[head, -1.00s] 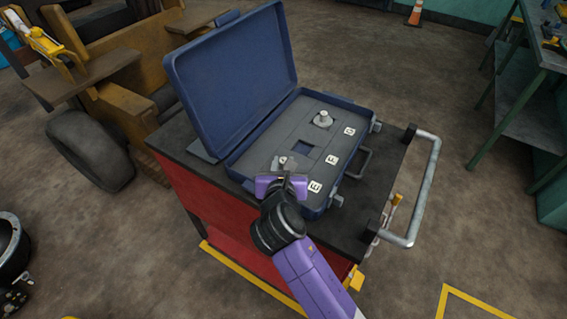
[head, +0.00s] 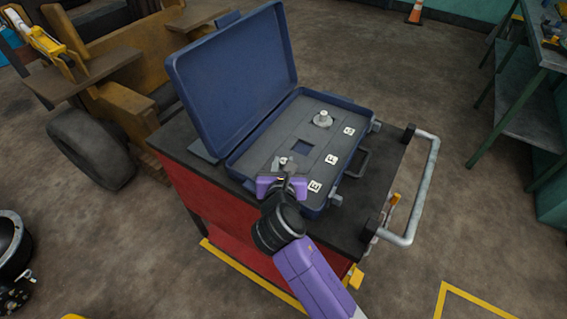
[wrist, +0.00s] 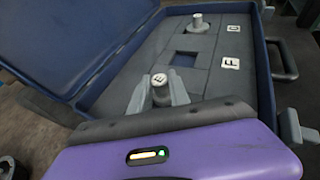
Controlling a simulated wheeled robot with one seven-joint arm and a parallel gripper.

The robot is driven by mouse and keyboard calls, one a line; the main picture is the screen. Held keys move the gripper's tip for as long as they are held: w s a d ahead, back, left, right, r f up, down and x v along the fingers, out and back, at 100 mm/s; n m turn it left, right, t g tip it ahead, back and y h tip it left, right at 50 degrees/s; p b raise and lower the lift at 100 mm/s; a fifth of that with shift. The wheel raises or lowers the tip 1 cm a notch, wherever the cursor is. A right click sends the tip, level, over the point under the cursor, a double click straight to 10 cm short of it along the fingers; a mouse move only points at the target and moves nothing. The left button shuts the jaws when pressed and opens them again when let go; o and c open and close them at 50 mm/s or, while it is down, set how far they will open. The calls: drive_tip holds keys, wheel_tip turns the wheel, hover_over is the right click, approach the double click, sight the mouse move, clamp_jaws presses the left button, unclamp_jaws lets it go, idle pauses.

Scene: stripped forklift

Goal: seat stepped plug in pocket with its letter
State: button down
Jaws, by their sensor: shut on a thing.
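My gripper (wrist: 158,92) is shut on a grey stepped plug (wrist: 160,88), whose round top bears a dark letter that looks like a turned E. In the head view my gripper (head: 283,168) is over the near end of the grey foam in the open blue case (head: 238,165), beside the E label (head: 315,186). The plug's lower part and the foam right under it are hidden, so I cannot tell how deep it sits. An empty square pocket (wrist: 186,59) lies by the F label (wrist: 231,63). Another stepped plug (wrist: 197,23) stands upright by the far label, seemingly D (wrist: 234,28).
The case's raised lid (head: 230,80) stands left of the foam. The case rests on a black-topped red cart (head: 385,180) with a metal push handle (head: 428,190). A green bench (head: 520,90) is at the right; a forklift wheel (head: 90,148) is at the left.

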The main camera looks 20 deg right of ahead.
drive_tip(key=shift+f, duration=0.55)
drive_tip(key=c, duration=1.1)
unclamp_jaws()
drive_tip(key=shift+c, duration=0.2)
drive_tip(key=v, duration=0.7)
drive_tip(key=shift+s+a+r, duration=0.1)
drive_tip(key=shift+s+a, duration=0.05)
drive_tip(key=shift+s, duration=0.15)
